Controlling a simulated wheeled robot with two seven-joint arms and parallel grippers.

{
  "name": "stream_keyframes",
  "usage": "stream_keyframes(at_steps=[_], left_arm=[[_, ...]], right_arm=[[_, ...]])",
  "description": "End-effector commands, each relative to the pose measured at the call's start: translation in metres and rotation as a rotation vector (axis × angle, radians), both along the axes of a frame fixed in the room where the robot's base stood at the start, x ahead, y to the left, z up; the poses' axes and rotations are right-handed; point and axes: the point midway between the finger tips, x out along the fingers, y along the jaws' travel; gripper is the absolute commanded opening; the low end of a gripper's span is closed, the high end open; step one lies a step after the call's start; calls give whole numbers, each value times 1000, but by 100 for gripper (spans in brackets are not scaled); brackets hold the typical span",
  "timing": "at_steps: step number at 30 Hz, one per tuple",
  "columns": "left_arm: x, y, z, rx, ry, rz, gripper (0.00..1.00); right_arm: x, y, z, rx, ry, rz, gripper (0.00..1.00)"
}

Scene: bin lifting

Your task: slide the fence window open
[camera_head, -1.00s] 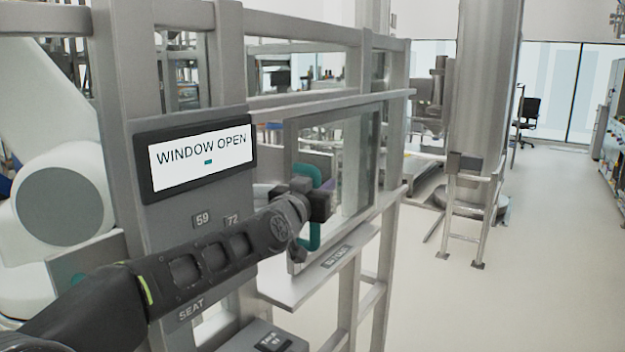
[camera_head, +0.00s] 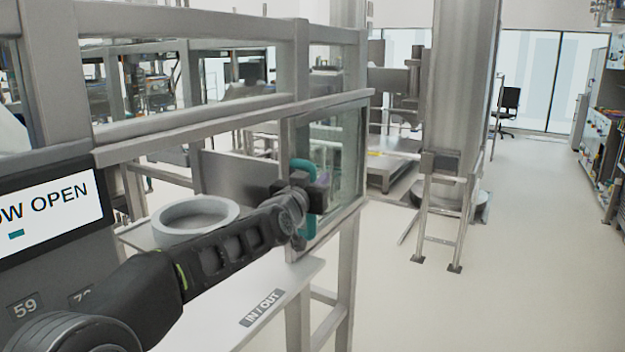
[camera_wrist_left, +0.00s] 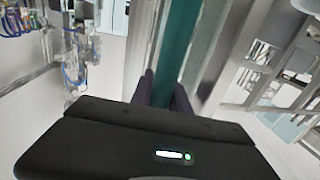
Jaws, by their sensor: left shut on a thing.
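The fence window (camera_head: 340,150) is a framed clear pane in the grey fence, at the right end of its opening in the head view. A teal handle (camera_head: 306,165) stands upright on its left frame edge. My left gripper (camera_head: 312,192) is shut on this handle. In the left wrist view the teal handle (camera_wrist_left: 195,45) runs between the two dark fingers of my left gripper (camera_wrist_left: 168,92). To the left of the pane the opening is clear, and a round grey ring-shaped bin (camera_head: 195,218) shows there. My right gripper is not in view.
A display panel (camera_head: 45,215) reading "OPEN" is at the left. A shelf (camera_head: 225,310) labelled "IN / OUT" lies below the opening. A steel column (camera_head: 460,90) with a small ladder stands beyond the fence. The floor (camera_head: 540,240) at the right is clear.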

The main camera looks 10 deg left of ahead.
Motion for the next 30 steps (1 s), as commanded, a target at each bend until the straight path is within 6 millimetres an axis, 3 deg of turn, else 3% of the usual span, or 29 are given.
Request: stream_keyframes(at_steps=[13,14,21,30], left_arm=[[2,-1,-1,0,2,0,0],[2,-1,-1,0,2,0,23],[2,-1,-1,0,2,0,43],[1,-1,-1,0,1,0,43]], right_arm=[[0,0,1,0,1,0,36],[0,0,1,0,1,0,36],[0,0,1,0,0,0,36],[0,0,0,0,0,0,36]])
